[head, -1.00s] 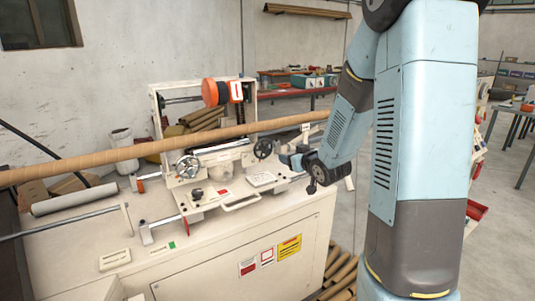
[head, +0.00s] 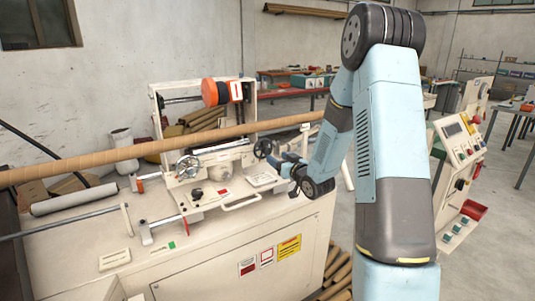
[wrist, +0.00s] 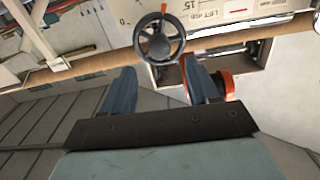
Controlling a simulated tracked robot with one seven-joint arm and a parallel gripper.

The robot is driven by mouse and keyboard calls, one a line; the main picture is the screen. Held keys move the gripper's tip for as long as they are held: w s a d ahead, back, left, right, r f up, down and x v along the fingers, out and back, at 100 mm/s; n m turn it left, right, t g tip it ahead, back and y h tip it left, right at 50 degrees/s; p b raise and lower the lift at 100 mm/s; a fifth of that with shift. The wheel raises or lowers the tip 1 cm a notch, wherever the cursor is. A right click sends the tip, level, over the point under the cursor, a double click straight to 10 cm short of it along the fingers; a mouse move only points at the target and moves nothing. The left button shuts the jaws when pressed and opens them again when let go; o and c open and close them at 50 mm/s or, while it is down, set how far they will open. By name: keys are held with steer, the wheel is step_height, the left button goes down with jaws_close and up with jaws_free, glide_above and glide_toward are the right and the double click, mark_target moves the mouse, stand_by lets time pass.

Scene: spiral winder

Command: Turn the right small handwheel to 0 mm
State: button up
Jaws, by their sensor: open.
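The right small handwheel (head: 263,148), dark with a round rim, stands at the right end of the white winder carriage in the head view. In the wrist view the dark spoked handwheel (wrist: 160,46) is just beyond my fingertips, roughly centred between them. My gripper (wrist: 162,78) is open, with two dark blue fingers spread apart and nothing between them. In the head view my gripper (head: 278,160) is close to the right of the handwheel; contact cannot be told. The handwheel's millimetre reading is not legible.
A second, silvery handwheel (head: 188,167) sits left on the carriage. The white machine table (head: 210,235) lies below. An orange-red round part (wrist: 226,84) shows behind my right finger.

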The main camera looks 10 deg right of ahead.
mark_target(268, 152)
steer(key=x, duration=0.7)
steer(key=shift+w, duration=0.1)
steer(key=shift+c, duration=0.3)
